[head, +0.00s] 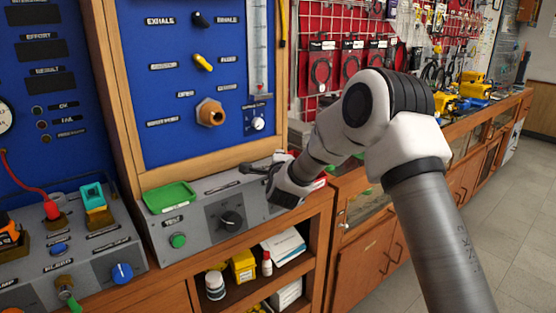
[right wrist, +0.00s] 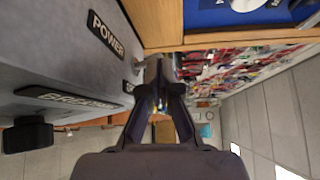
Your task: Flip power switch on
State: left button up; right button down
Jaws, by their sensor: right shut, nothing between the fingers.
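The grey control box (head: 178,215) sits on the wooden bench under the blue panel. In the right wrist view its face fills the left side, with a black POWER label (right wrist: 106,36). A small metallic part (right wrist: 137,66), possibly the power switch, sticks out beside that label, close to the fingertips; I cannot tell its position. In the head view my gripper and wrist cover that end of the box. My right gripper (head: 262,171) is shut and empty at the box's right end. It also shows in the right wrist view (right wrist: 158,78); contact with the part is unclear.
Shelves below hold a yellow container (head: 243,265) and bottles. Floor is free at right.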

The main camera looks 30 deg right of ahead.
jog(key=shift+r, duration=0.1)
jog(key=shift+d+r+m+g+y, duration=0.25)
jog(key=shift+d+m+g+y, duration=0.3)
jog(key=shift+m, duration=0.55)
jog(key=shift+d+m+g+y, duration=0.15)
jog(key=shift+m+g+y, duration=0.1)
jog(key=shift+m+y, duration=0.1)
jog(key=shift+w+d+m+y, duration=0.1)
jog(key=shift+d+m+y, duration=0.15)
jog(key=shift+m+y, duration=0.2)
jog(key=shift+r, duration=0.1)
jog(key=shift+r+p, duration=0.45)
jog(key=shift+r, duration=0.35)
